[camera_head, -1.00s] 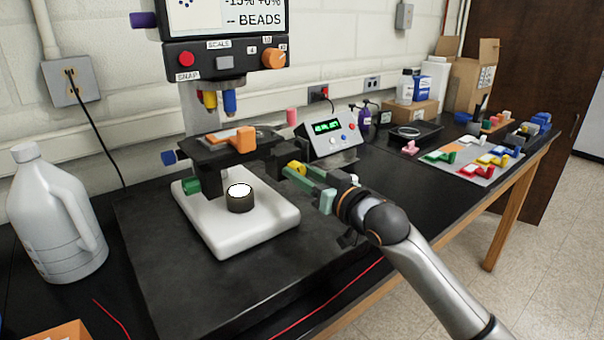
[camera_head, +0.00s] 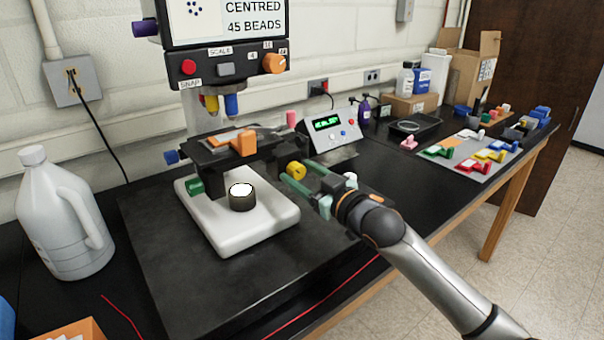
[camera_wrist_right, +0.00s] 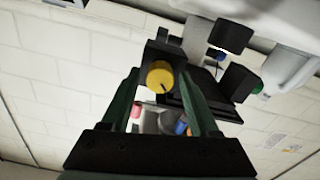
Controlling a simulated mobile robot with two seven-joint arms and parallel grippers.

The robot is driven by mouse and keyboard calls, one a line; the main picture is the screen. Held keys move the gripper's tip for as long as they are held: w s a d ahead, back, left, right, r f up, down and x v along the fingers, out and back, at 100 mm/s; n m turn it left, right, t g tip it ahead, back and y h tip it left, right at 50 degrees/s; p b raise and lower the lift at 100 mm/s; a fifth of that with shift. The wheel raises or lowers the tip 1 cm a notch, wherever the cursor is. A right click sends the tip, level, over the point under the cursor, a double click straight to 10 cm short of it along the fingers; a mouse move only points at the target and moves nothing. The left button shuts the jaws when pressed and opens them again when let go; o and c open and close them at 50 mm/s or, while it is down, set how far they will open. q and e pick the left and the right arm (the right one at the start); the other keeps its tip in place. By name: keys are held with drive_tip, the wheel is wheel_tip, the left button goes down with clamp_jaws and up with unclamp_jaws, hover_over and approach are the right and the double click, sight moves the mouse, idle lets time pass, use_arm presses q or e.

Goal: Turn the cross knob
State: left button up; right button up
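A yellow round knob (camera_head: 296,171) sits at the right side of the microscope's black stage (camera_head: 205,157); no label is legible on it. I take it for the cross knob. In the right wrist view the yellow knob (camera_wrist_right: 160,76) has a dark pointer line. My right gripper (camera_head: 302,178) is at the knob, its green fingers on either side of it. In the wrist view the right gripper (camera_wrist_right: 160,96) is open, with gaps beside the knob. The screen (camera_head: 228,20) reads "CENTRED 45 BEADS". My left gripper is not in view.
A green knob (camera_head: 194,187) and a blue knob (camera_head: 171,157) are on the stage's left. A black cylinder (camera_head: 242,200) with a white top stands on the white base (camera_head: 270,222). A display box (camera_head: 330,130) is behind my gripper. A white jug (camera_head: 62,222) stands left.

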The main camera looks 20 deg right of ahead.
drive_tip(key=shift+o, duration=0.6)
drive_tip(key=b+v, duration=0.1)
drive_tip(key=v, duration=1.1)
drive_tip(key=shift+s+b, duration=0.25)
drive_tip(key=shift+b, duration=0.15)
drive_tip(key=shift+d+r, duration=0.1)
idle(2.5)
